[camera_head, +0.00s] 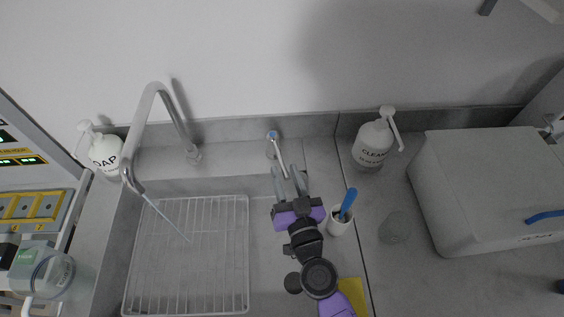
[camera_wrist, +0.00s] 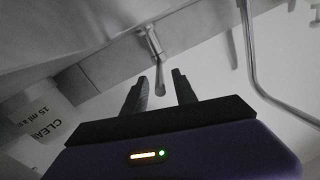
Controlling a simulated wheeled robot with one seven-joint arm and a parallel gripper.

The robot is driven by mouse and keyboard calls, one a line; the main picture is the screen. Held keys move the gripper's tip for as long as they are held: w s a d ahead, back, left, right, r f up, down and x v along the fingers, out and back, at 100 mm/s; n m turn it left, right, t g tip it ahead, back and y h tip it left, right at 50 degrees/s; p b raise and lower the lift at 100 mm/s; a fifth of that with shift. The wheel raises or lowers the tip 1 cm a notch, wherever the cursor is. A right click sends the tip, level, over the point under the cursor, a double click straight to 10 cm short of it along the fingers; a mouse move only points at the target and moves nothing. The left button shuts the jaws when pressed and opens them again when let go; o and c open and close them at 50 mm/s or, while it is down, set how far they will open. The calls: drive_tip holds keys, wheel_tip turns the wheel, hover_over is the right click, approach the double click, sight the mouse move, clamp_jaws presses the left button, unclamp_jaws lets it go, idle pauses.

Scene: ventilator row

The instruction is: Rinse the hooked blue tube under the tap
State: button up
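My gripper (camera_head: 289,178) points at the back wall, fingers apart and empty. A slim metal lever with a blue-marked top (camera_head: 272,136) stands just beyond the fingertips; in the wrist view the lever (camera_wrist: 155,50) reaches down toward the gap between the fingers. I cannot tell whether they touch. The curved metal tap (camera_head: 150,110) is left of my gripper, and a thin stream (camera_head: 165,219) falls from its spout into the sink. A blue stick-like piece (camera_head: 347,203) stands in a white cup right of my gripper. No hooked blue tube can be made out for certain.
A wire rack (camera_head: 190,290) lies in the sink (camera_head: 215,187). A soap bottle (camera_head: 104,152) stands left, a cleaner bottle (camera_head: 373,143) right. A large grey box (camera_head: 480,180) with a blue bar (camera_head: 545,216) fills the right. A clear jar (camera_head: 42,272) is at far left.

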drive_tip(key=shift+s+d, duration=0.15)
drive_tip(key=shift+s, duration=0.6)
drive_tip(key=shift+s+d, duration=0.15)
drive_tip(key=shift+s, duration=0.55)
